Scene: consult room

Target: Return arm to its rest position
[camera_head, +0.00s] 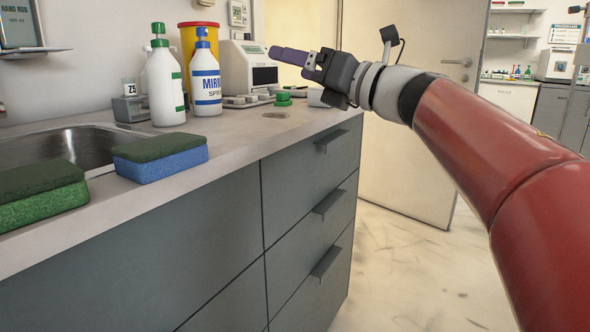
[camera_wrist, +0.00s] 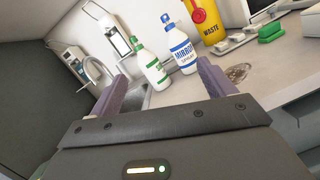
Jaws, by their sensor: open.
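My red arm reaches in from the right in the head view, and my gripper (camera_head: 290,55) is raised above the far part of the counter (camera_head: 235,140). Its purple fingers point left. In the wrist view my gripper (camera_wrist: 160,85) has its two fingers wide apart, with nothing between them. Beyond the fingers stand a white bottle with a green cap (camera_wrist: 152,68) and a white and blue spray bottle (camera_wrist: 180,50), both apart from the gripper.
A blue sponge with a green top (camera_head: 160,158) and a green sponge (camera_head: 40,195) lie by the sink (camera_head: 60,148). A yellow waste bin (camera_head: 187,45), a white device (camera_head: 250,68) and a green object (camera_head: 283,99) stand farther back. Grey drawers (camera_head: 310,200) front the counter; floor (camera_head: 400,270) at right is clear.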

